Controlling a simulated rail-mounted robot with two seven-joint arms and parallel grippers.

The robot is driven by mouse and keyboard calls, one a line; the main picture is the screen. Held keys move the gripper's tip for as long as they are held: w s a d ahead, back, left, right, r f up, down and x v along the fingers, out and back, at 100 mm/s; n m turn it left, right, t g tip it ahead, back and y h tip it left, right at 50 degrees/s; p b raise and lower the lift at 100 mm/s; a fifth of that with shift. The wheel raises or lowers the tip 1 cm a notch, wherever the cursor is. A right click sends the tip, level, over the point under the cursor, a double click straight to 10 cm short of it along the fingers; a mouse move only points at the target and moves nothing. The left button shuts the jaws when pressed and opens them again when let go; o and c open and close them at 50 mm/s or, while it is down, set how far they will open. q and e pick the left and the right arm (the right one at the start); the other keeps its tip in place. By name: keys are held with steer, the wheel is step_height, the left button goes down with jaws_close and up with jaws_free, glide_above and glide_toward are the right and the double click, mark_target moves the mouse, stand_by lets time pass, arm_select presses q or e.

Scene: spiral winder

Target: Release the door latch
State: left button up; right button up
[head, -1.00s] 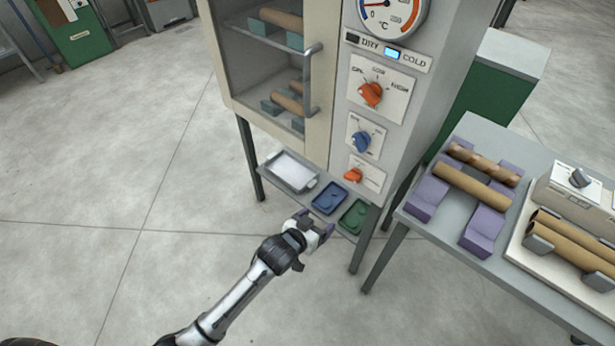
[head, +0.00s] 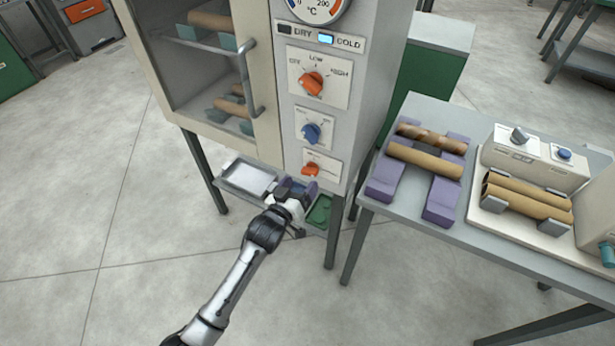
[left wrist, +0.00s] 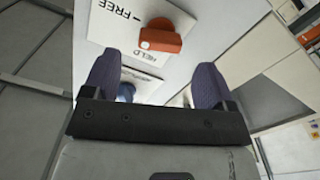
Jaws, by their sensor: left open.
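The door latch is an orange knob (head: 311,168) on a small white plate, lowest on the cabinet's control panel. In the left wrist view the orange knob (left wrist: 160,38) sits between the words FREE and HELD. Its pointer direction is hard to tell. My left gripper (head: 298,188) is open and empty, just below the knob. In the left wrist view the purple fingertips of my left gripper (left wrist: 155,78) are spread, with the knob ahead between them and apart from both. The cabinet door (head: 262,135) with its grey handle (head: 252,85) looks closed. My right gripper is out of view.
A blue knob (head: 311,132) and a larger orange knob (head: 312,83) sit above the latch. Below are a white tray (head: 248,179) and a green tray (head: 320,211). A table (head: 400,217) with tubes on purple cradles (head: 440,206) stands at the right.

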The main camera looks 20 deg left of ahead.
mark_target(308, 174)
arm_select(q)
steer(key=w, duration=0.2)
steer(key=w+b, duration=0.1)
steer(key=w, duration=0.1)
steer(key=shift+w+d, duration=0.1)
steer(key=shift+d, duration=0.2)
steer(key=shift+w, duration=0.35)
steer(key=shift+c, duration=0.2)
